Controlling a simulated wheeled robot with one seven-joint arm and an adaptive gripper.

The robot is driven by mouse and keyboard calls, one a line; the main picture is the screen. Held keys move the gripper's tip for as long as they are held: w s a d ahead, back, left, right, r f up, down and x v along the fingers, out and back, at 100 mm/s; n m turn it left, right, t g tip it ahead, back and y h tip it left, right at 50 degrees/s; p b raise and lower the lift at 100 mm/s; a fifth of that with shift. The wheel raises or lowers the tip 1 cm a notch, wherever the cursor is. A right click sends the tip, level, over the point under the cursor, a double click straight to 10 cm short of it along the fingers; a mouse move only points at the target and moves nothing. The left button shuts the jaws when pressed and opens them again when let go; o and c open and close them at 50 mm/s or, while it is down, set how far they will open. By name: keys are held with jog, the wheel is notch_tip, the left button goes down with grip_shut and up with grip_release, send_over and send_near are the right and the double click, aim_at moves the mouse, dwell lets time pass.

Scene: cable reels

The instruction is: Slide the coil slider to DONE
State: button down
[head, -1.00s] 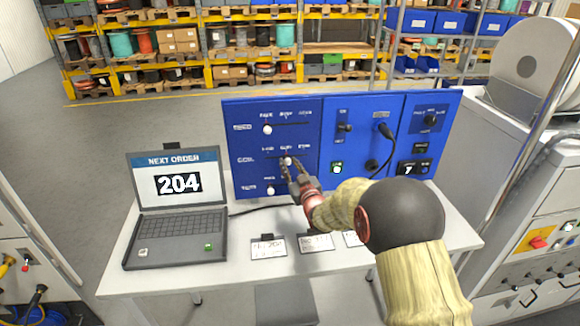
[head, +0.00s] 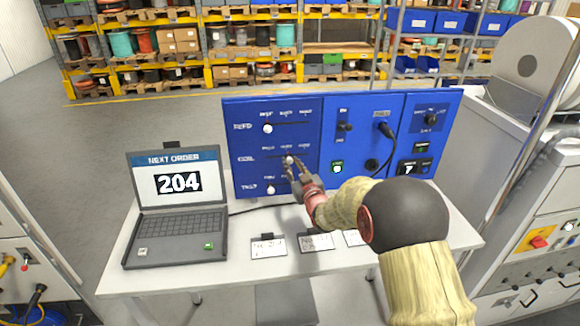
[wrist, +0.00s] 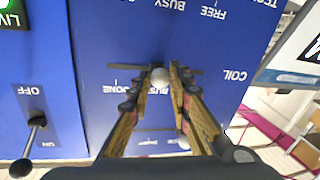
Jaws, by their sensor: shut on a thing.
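The coil slider's pale round knob (head: 289,160) sits near the middle of the COIL row's slot on the blue panel (head: 222,165). In the wrist view, where the lettering is upside down, the knob (wrist: 159,76) is between the two fingertips, near the partly covered BUSY mark. The DONE mark (wrist: 104,87) is to the left there, apart from the knob. My gripper (head: 290,168) reaches the panel from the lower right and is shut on the knob; its fingers (wrist: 160,84) hide part of the slot and lettering.
Another slider knob (head: 267,128) is above and one (head: 270,190) below. A lever switch (wrist: 36,123) marked OFF and ON is on the panel's neighbouring section. A laptop (head: 178,205) showing 204 and label cards (head: 268,248) are on the white table (head: 210,278).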

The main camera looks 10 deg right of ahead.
jog(key=d+b, duration=0.2)
jog(key=d, duration=0.3)
jog(key=shift+d+f, duration=0.1)
jog(key=shift+d, duration=0.5)
jog(key=c, duration=1.6)
grip_release()
jog(key=shift+d, duration=0.15)
jog(key=shift+c, duration=0.2)
jog(key=s, duration=0.4)
jog(key=s+d, duration=0.1)
jog(key=s, duration=0.3)
jog(key=s+d, duration=0.1)
jog(key=s, duration=0.2)
jog(key=shift+s+d, duration=0.15)
jog(key=shift+s, duration=0.25)
